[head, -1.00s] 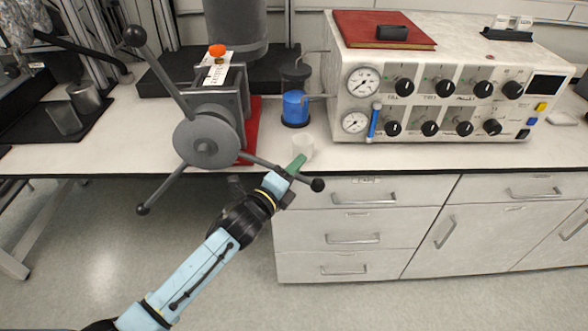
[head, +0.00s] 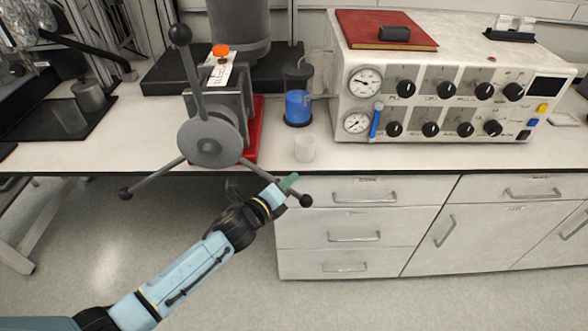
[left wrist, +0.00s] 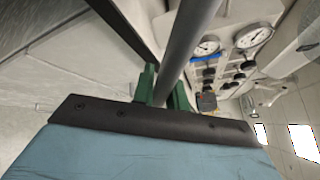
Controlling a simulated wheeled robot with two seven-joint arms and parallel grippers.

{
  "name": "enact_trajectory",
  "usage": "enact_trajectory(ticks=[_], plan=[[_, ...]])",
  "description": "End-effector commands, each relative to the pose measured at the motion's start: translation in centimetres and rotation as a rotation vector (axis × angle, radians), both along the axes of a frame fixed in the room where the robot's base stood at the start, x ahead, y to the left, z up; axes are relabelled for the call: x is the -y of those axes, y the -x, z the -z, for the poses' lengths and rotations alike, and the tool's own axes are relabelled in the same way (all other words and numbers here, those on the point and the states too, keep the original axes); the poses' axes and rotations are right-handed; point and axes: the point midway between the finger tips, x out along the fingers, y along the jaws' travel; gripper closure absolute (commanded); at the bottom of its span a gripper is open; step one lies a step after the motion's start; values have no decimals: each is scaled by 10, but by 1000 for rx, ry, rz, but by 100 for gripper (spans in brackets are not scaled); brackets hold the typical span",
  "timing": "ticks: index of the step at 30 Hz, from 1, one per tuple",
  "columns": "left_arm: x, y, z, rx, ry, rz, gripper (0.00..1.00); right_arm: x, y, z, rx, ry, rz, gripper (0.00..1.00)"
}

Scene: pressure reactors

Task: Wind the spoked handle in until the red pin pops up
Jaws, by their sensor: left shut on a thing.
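The spoked handle (head: 210,140) is a grey hub with three spokes ending in black knobs, at the front of a grey vessel stand. One spoke points up, one lower left and one lower right. My left gripper (head: 284,187) has its green fingers closed on the lower-right spoke, near its knob (head: 306,200). In the left wrist view the grey spoke (left wrist: 187,42) passes between the green fingers of the gripper (left wrist: 164,88). An orange-red cap (head: 220,50) sits above a white tag; I cannot tell whether it is the red pin. My right gripper is not seen.
A red base (head: 253,130) lies under the stand. A small clear beaker (head: 305,149) stands near the counter edge, close above my gripper. A blue-filled cylinder (head: 297,106) and a gauge panel (head: 440,100) stand to the right. White drawers (head: 340,235) lie below.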

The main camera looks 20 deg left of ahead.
Motion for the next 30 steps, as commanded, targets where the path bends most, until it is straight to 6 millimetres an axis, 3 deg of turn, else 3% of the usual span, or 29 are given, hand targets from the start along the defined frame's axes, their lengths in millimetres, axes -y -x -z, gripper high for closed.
enact_trajectory(ticks=[9,10,15,24,30], plan=[[-4,1,7,-10,-25,-3,100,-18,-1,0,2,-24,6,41],[-4,1,7,-10,-25,-3,83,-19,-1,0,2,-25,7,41],[-4,1,6,-9,-22,-2,64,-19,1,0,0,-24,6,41],[-4,3,5,-8,-20,-2,64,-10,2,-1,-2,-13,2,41],[-11,28,1,-10,-21,-2,64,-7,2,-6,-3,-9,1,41]])
